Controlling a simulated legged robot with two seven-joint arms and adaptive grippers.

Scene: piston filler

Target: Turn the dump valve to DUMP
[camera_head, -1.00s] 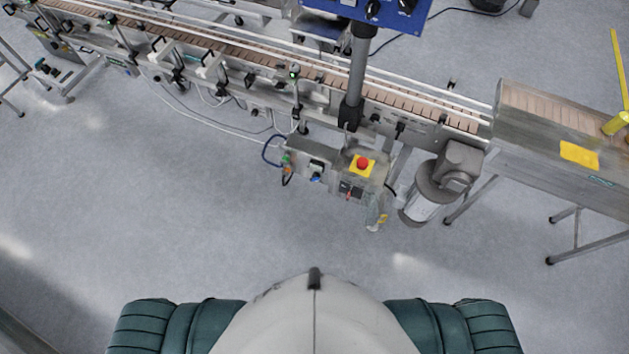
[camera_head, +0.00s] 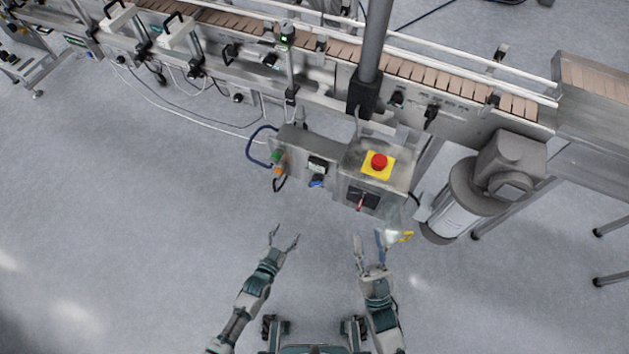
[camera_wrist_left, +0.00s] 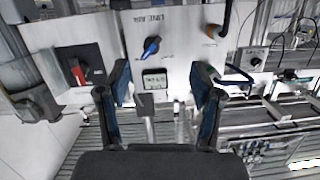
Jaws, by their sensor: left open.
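A control panel under the conveyor carries a blue rotary knob (camera_head: 317,181), a red-handled switch (camera_head: 361,203) and a green and orange fitting (camera_head: 278,160). In the left wrist view the blue knob (camera_wrist_left: 151,46) lies ahead between the fingers, with its pointer slanted; the red switch (camera_wrist_left: 78,72) is to its left and a dark pipe fitting (camera_wrist_left: 216,30) to its right. The labels are too small to read, so I cannot tell which one is the dump valve. My left gripper (camera_head: 285,238) is open, empty and short of the panel. My right gripper (camera_head: 369,246) looks open below the red switch.
A red emergency button (camera_head: 379,162) sits on a yellow plate on the box. A grey motor (camera_head: 470,190) juts out at the right. The conveyor (camera_head: 430,75) runs behind. Hoses and cables hang at the left of the panel. The floor in front is clear.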

